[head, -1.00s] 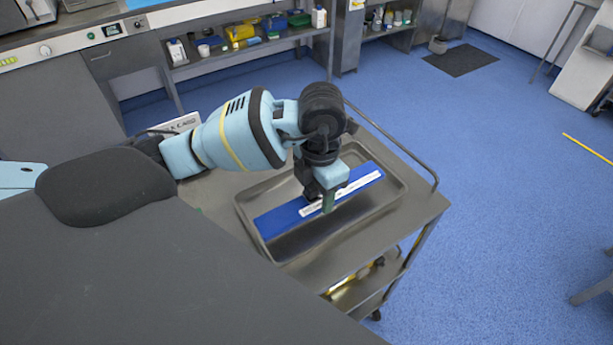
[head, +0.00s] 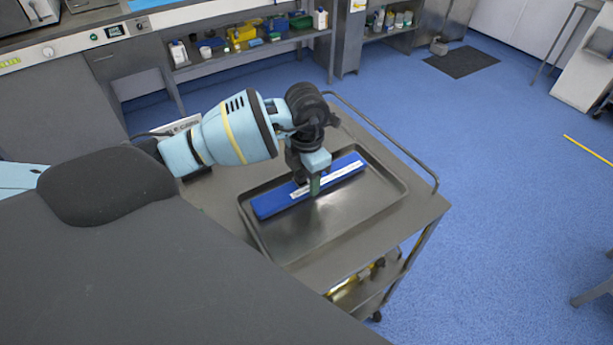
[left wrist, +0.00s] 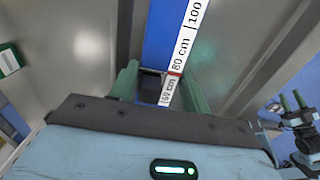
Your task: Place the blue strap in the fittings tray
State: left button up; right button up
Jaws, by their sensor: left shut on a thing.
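The blue strap (head: 274,204) is a long, straight blue bar with a white printed strip on top. My left gripper (head: 315,187) is shut on it near its middle, from above. In the left wrist view, the strap (left wrist: 160,38) runs between the green fingers, with centimetre marks on its white strip. The strap is over the back part of a shallow grey metal tray (head: 345,222), probably the fittings tray, slanting up to the right. I cannot tell whether it touches the tray. My right gripper (left wrist: 292,104) shows at the right of the left wrist view, its green fingers apart and empty.
The tray stands on a metal trolley (head: 422,207) with a raised rail (head: 395,143) along its back right side. A dark grey table surface (head: 150,270) fills the front left. Shelves (head: 250,48) with containers stand behind. The tray's front part is bare.

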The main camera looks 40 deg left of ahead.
pick_arm(q)
jog(key=shift+f, duration=0.25)
jog(key=o, duration=1.1)
jog(key=shift+c, duration=0.2)
notch_tip(320, 180, up, 12)
jog(key=shift+r, duration=0.2)
